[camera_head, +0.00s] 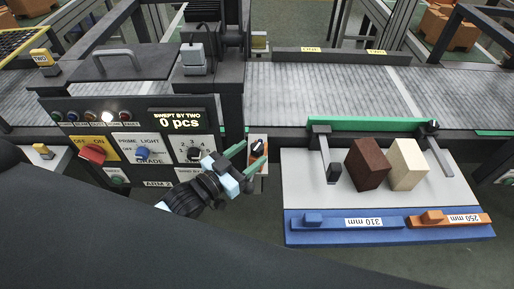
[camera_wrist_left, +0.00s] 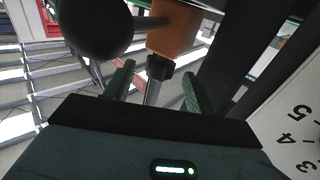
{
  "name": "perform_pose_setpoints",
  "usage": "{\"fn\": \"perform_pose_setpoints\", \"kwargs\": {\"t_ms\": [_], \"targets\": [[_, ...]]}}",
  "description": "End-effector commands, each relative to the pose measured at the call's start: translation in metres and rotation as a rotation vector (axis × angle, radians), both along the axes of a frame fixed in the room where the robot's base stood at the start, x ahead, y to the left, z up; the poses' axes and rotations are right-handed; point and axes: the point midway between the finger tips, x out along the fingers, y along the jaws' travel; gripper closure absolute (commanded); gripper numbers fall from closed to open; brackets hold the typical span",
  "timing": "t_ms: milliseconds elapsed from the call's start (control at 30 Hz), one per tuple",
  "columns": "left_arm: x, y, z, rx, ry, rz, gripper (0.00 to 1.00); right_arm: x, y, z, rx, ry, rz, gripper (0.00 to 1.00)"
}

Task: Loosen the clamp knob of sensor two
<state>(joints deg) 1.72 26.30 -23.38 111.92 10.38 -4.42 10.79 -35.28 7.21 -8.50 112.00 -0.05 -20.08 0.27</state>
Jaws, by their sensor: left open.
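My left gripper (camera_head: 252,154) is open beside the right edge of the control panel. Its green fingers stand around a small black knob (camera_head: 258,146) on an orange and white fitting (camera_head: 254,167). In the left wrist view my left gripper (camera_wrist_left: 155,88) has its fingers apart on either side of a black knob (camera_wrist_left: 158,67) with a metal rod, below an orange block (camera_wrist_left: 173,36). I cannot tell whether either finger touches the knob. No label shows on this fitting. My right gripper is not in view.
The control panel (camera_head: 133,116) has switches, lamps and a dial marked with numbers. A grey tray (camera_head: 300,180) to the right holds a brown block (camera_head: 367,165) and a cream block (camera_head: 407,164). A conveyor (camera_head: 300,90) runs behind. A large black ball (camera_wrist_left: 97,27) is close in the wrist view.

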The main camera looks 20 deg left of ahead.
Motion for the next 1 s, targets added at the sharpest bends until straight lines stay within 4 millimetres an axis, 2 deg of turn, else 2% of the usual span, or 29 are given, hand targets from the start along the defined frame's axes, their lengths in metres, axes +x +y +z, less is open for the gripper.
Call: {"fn": "perform_pose_setpoints", "kwargs": {"t_ms": [100, 233, 633, 900, 967, 1000], "targets": [[0.016, -0.009, 0.003, -0.001, -0.005, 0.000, 0.45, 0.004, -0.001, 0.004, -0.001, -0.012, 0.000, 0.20], [0.026, -0.014, 0.002, 0.000, -0.002, 0.000, 0.45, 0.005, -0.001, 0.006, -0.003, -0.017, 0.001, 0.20], [0.031, -0.018, 0.000, 0.000, 0.001, -0.001, 0.46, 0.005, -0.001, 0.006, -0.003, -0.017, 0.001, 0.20], [0.031, -0.018, 0.000, 0.000, 0.001, 0.000, 0.81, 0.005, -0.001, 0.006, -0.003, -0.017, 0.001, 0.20], [0.031, -0.018, 0.000, 0.000, 0.001, 0.000, 0.89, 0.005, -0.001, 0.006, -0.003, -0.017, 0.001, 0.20], [0.031, -0.018, 0.000, 0.000, 0.001, 0.000, 0.90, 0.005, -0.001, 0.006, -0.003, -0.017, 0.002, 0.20]]}}
